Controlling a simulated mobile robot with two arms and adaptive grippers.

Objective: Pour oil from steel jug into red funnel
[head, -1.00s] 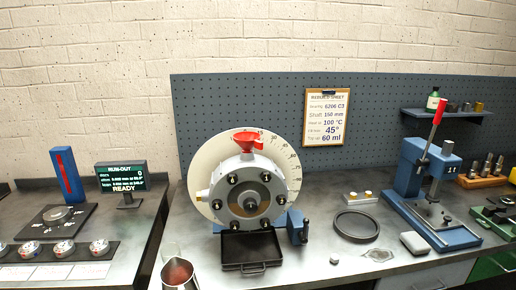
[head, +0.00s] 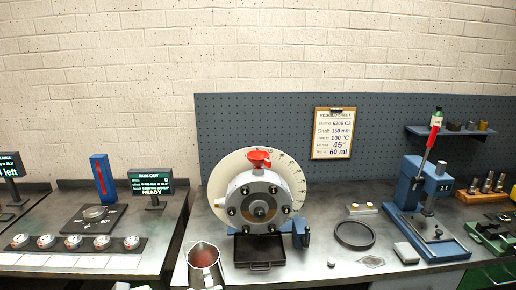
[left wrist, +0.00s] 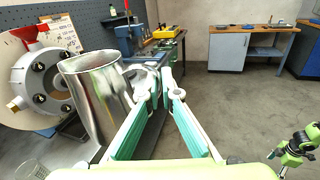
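The steel jug (head: 204,266) is at the front edge of the bench in the head view, with reddish-brown oil (head: 204,254) inside. The red funnel (head: 259,158) sits on top of the grey rotor housing (head: 236,190), behind and right of the jug. In the left wrist view, the jug (left wrist: 92,95) is close on the left, beside my left gripper (left wrist: 168,88). Its teal fingers are apart with floor visible between them. A grey part near the left finger may be the jug's handle; I cannot tell. My right gripper (left wrist: 297,148) is small at the right edge, its fingers unclear.
A black tray (head: 267,266) lies in front of the housing. A black ring (head: 354,234) and a blue press (head: 425,205) stand to the right. A glass beaker (left wrist: 32,168) shows at the left wrist view's lower left. A gap separates the left bench (head: 170,215).

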